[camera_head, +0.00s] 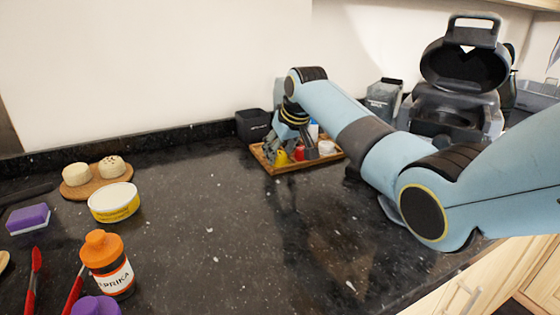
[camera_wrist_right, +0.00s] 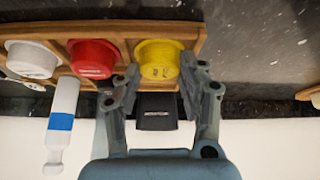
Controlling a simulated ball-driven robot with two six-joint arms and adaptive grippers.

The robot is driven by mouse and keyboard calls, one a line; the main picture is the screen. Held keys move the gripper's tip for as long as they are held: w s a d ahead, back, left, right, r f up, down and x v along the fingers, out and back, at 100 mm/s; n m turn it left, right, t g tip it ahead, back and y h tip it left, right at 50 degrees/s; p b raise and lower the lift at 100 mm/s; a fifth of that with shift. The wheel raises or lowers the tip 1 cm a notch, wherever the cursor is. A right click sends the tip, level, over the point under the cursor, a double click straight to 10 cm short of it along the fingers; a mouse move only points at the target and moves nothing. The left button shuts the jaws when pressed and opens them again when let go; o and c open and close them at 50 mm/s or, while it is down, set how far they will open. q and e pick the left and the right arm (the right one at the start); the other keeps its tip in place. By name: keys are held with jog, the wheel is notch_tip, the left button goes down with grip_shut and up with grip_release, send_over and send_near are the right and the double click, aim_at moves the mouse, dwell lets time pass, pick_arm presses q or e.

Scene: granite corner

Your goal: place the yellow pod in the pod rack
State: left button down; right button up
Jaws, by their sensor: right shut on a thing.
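The yellow pod (camera_head: 281,158) is at the left end of the wooden pod rack (camera_head: 312,165) near the back wall. My right gripper (camera_head: 288,150) reaches down over it. In the right wrist view the yellow pod (camera_wrist_right: 158,58) is between the fingertips of my right gripper (camera_wrist_right: 160,76), which is shut on it. The pod is in or just above the end compartment of the rack (camera_wrist_right: 110,27), beside a red pod (camera_wrist_right: 92,58) and a white pod (camera_wrist_right: 32,60). Whether it is fully seated I cannot tell. My left gripper is out of view.
A black box (camera_head: 253,125) stands behind the rack's left end. A white bottle with a blue band (camera_wrist_right: 62,125) is close to the rack. A waffle-maker-like appliance (camera_head: 460,95) stands at right. A paprika jar (camera_head: 107,265) and tub (camera_head: 113,203) are at left. The middle counter is clear.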

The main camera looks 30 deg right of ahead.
jog(key=shift+r, duration=0.1)
jog(key=o, duration=0.9)
jog(key=shift+f, duration=0.2)
jog(key=shift+o, duration=0.2)
jog(key=shift+r, duration=0.15)
jog(key=shift+s+r+p, duration=0.1)
jog(key=shift+r+p, duration=0.2)
jog(key=shift+p, duration=0.25)
jog(key=p+v, duration=1.1)
jog(key=p, duration=0.5)
jog(key=shift+s+r, duration=0.2)
